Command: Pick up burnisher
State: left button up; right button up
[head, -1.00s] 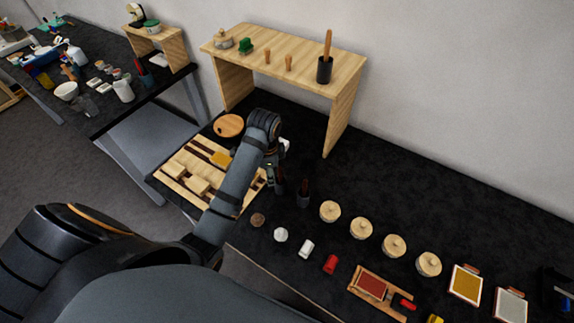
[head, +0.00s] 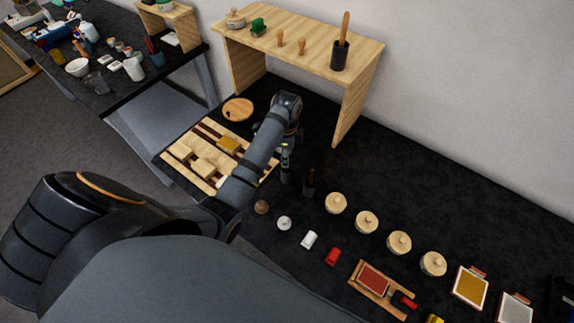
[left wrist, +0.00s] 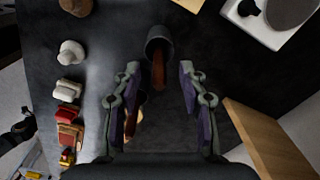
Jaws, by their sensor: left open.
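A dark cup (head: 309,185) with a brown-handled tool, which looks like the burnisher, stands on the black table in the head view. In the left wrist view the cup (left wrist: 160,40) is just past the fingertips, and the brown handle (left wrist: 158,73) lies between the fingers. My left gripper (left wrist: 159,80) is open, with a finger on each side of the handle and a visible gap to both. In the head view the left gripper (head: 285,168) is just left of the cup, partly hidden by its own arm. The tool's lower end is hidden in the cup.
Several lidded round pots (head: 366,222) stand to the right of the cup. A white knob (head: 284,223), a white block (head: 309,239) and a red block (head: 333,256) lie in front. A wooden shelf (head: 362,84) stands behind. A slatted wooden rack (head: 180,149) lies left.

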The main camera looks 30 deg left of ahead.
pick_arm(q)
notch_tip(320, 180, down, 3)
jog(key=shift+s+r, duration=0.1)
jog(key=shift+s, duration=0.05)
pick_arm(e)
jog(key=shift+s+r, duration=0.1)
jog(key=shift+r, duration=0.55)
pick_arm(q)
grip_shut()
